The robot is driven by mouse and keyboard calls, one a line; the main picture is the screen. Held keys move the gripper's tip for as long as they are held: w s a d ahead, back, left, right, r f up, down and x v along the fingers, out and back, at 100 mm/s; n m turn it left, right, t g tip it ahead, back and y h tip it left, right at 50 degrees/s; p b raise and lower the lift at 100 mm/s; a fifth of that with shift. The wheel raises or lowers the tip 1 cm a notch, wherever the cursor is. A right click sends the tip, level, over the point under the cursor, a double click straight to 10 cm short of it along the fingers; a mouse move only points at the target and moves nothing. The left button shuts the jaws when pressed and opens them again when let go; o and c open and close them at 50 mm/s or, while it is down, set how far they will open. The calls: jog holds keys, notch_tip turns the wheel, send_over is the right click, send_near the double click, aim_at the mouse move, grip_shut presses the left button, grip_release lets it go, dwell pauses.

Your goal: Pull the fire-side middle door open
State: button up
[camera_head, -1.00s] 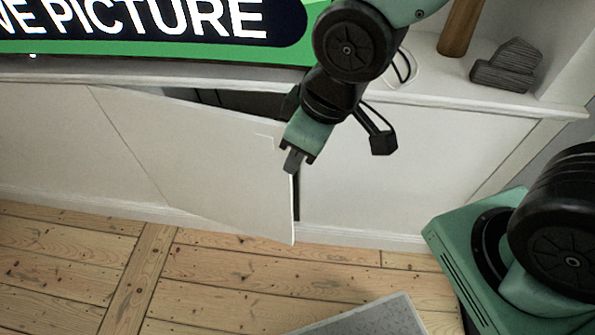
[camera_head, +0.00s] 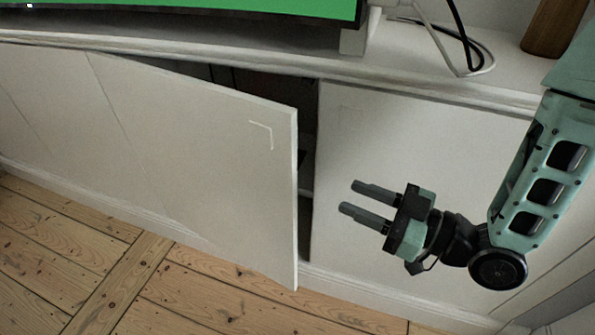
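The middle door (camera_head: 200,150) of the low white cabinet stands partly open, hinged on its left side. Its free right edge is swung out toward me, and a small corner-shaped mark shows near its top right. A dark opening (camera_head: 307,130) shows between that edge and the closed panel (camera_head: 400,150) to the right. My gripper (camera_head: 350,198) is in front of the right panel, to the right of the door's free edge and apart from it. Its two fingers are spread and point left, with nothing between them.
The cabinet top (camera_head: 420,75) carries a screen (camera_head: 230,12), loose cables (camera_head: 465,50) and a brown wooden object (camera_head: 552,28). Bare floorboards (camera_head: 90,250) lie clear in front of the cabinet at the lower left. My arm fills the right side.

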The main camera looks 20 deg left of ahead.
aim_at(273, 164)
jog(key=b+x, duration=1.1)
jog(key=x, duration=0.6)
jog(key=shift+a, duration=0.2)
grip_shut()
